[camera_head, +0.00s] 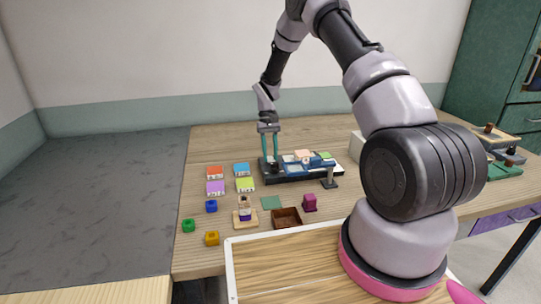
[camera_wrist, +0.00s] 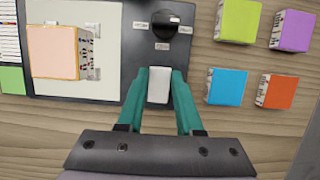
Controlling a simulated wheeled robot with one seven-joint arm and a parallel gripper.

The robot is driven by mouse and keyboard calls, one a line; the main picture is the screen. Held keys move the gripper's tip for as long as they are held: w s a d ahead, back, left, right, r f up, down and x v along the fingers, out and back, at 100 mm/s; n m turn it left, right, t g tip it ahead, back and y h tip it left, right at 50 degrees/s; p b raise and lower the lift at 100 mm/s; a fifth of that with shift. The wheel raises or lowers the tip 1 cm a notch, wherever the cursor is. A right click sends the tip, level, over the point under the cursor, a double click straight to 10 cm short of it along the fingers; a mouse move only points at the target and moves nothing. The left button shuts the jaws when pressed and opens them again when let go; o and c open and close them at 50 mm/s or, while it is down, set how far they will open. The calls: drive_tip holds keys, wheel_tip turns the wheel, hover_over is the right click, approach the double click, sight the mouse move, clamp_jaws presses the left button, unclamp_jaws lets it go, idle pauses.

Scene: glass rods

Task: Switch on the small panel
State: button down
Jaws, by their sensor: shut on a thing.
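The small panel is a dark board (camera_wrist: 130,62) at the top middle of the wrist view, with a round black knob (camera_wrist: 164,22) among small white labels. It also shows in the head view as a dark base (camera_head: 267,174) on the table. My gripper (camera_wrist: 159,84) has two teal fingers, shut on a small white block (camera_wrist: 159,86) at the panel's near edge. The fingers come down from above, and the knob lies just beyond them.
A peach box (camera_wrist: 52,52) sits on a pale plate beside the knob. Blue (camera_head: 241,170), orange (camera_head: 215,171), purple (camera_head: 215,187) and lime (camera_head: 245,184) blocks lie left of the panel. A brown tray (camera_head: 286,225) and a magenta block (camera_head: 310,202) are nearer.

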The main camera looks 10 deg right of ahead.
drive_tip(key=c, duration=0.6)
unclamp_jaws()
drive_tip(key=shift+o, duration=0.2)
drive_tip(key=v, duration=1.1)
